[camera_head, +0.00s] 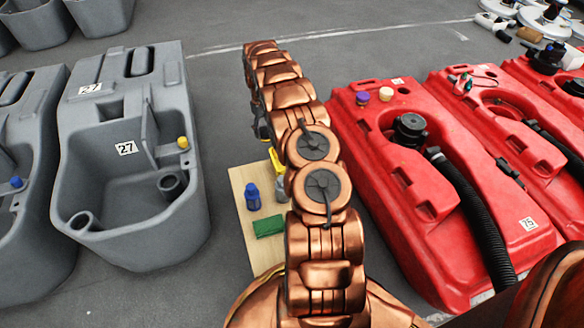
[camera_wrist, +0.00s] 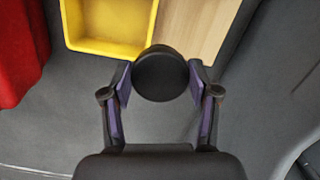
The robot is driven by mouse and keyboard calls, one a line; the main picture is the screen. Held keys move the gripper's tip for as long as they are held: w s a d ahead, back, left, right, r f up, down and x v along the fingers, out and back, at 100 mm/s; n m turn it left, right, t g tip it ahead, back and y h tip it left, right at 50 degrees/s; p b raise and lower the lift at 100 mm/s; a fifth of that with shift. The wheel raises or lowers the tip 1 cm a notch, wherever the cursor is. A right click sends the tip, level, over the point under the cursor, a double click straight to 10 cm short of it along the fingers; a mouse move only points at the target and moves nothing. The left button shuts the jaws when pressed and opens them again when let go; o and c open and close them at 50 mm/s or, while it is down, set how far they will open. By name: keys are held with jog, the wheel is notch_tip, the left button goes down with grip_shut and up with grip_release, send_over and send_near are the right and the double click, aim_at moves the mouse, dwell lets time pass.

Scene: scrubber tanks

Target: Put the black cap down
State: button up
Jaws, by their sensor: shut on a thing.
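The black cap (camera_wrist: 160,73) is a round dark disc between the two fingers of my gripper (camera_wrist: 160,80) in the wrist view. The fingers, with purple inner pads, press on it from left and right. The cap hangs over the grey floor, at the near edge of a yellow bin (camera_wrist: 109,45) and a wooden board (camera_wrist: 200,30); its height above them is hard to tell. In the head view, my arm hides the cap and most of the yellow bin (camera_head: 275,160). The wooden board (camera_head: 240,180) shows beside my arm.
A blue bottle (camera_head: 253,197) and a green sponge (camera_head: 268,227) are on the board. Grey tanks (camera_head: 130,160) stand to the left. Red tanks (camera_head: 440,170) with black hoses stand to the right.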

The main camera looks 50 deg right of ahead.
jog(key=s+d+f, duration=0.5)
jog(key=d+f, duration=0.3)
jog(key=shift+m, duration=0.4)
jog(key=f+b, duration=0.2)
jog(key=f, duration=0.3)
jog(key=f+b, duration=0.2)
jog(key=f, duration=0.2)
jog(key=shift+s+f, duration=0.2)
jog(key=shift+f, duration=0.2)
jog(key=shift+f, duration=0.1)
jog(key=o, duration=1.3)
